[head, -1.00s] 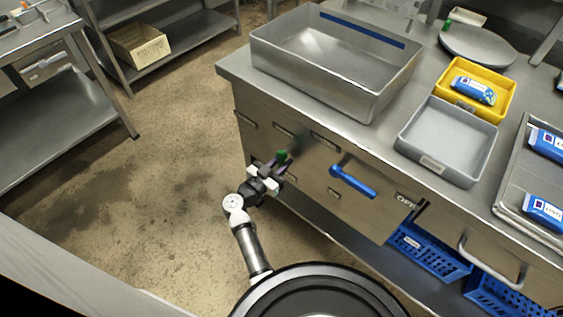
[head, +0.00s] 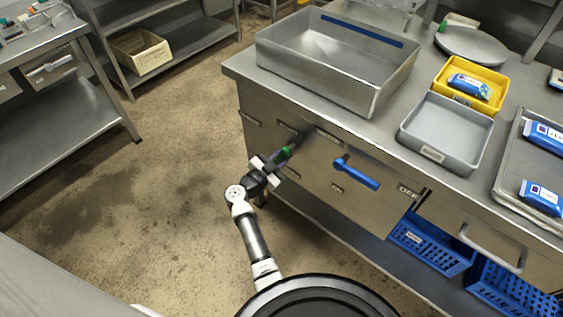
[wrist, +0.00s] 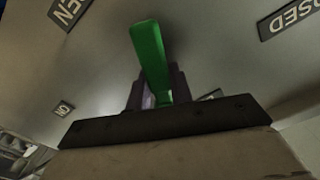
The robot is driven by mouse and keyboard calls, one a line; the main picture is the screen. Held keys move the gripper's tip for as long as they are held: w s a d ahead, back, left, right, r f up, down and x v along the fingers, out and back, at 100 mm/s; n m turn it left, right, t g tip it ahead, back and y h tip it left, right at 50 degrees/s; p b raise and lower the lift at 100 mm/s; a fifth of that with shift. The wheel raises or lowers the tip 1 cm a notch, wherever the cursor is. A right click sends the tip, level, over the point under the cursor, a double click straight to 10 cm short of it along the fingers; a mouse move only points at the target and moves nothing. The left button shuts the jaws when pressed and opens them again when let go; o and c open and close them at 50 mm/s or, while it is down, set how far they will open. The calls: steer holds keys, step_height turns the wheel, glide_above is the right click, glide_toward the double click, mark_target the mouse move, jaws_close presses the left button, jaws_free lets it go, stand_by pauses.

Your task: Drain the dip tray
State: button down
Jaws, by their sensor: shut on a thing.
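The dip tray appears to be the large steel basin (head: 375,85) on the counter, with a blue strip inside its far wall; no liquid can be made out in it. Below it, on the steel front panel, is a green lever handle (head: 287,152), also large in the wrist view (wrist: 150,55). My gripper (head: 276,161) is shut on the green handle, whose free end sticks out past the fingers. In the wrist view the fingers (wrist: 158,92) stand on both sides of it. A "CLOSED" plate (wrist: 292,17) is at upper right and a partly cut-off plate ending "EN" (wrist: 68,12) at upper left.
A blue lever handle (head: 356,174) sits right of the green one on the panel. A grey tray (head: 433,153), a yellow tray (head: 496,101) with a blue packet, and a metal tray (head: 508,190) stand on the counter. Blue crates (head: 430,250) are underneath. Floor at left is clear.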

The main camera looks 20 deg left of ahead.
mark_target(284, 138)
steer(key=m, duration=0.2)
steer(key=a+m, duration=0.1)
steer(key=shift+w+r+m, duration=0.15)
steer(key=shift+r+m, duration=0.15)
steer(key=shift+m, duration=0.1)
steer(key=m, duration=0.1)
steer(key=r+m, duration=0.1)
steer(key=m, duration=0.1)
steer(key=shift+w+a, duration=0.15)
steer(key=shift+a, duration=0.2)
steer(key=m, duration=0.1)
steer(key=m+b, duration=0.1)
steer(key=m, duration=0.1)
steer(key=shift+a+r, duration=0.15)
steer(key=shift+r, duration=0.25)
steer(key=shift+r+m, duration=0.25)
steer(key=shift+m, duration=0.5)
steer(key=shift+r+m, duration=0.25)
steer(key=shift+m, duration=0.5)
steer(key=shift+w, duration=0.1)
steer(key=c, duration=1.2)
jaws_free()
steer(key=shift+r, duration=0.1)
steer(key=shift+c, duration=0.2)
